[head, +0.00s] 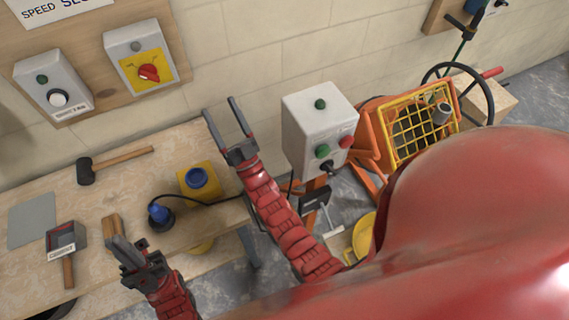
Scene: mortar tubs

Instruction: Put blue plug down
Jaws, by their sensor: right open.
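The blue plug (157,211) is on the wooden table, with a dark round part at its base. A black cable runs from it to the right. My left gripper (115,240) is just left of and nearer than the plug, and appears apart from it. Its fingers overlap in this view, so their gap is hidden. My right gripper (220,106) is open and empty, raised beyond the table's right end. A yellow box with a blue socket (196,177) stands just behind and right of the plug.
The table (130,185) holds a mallet (115,163), a grey plate (32,220), a brush-like wooden piece (112,226) and a labelled tool (66,238). A grey control box (318,130) and an orange machine with a yellow grille (418,125) stand right.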

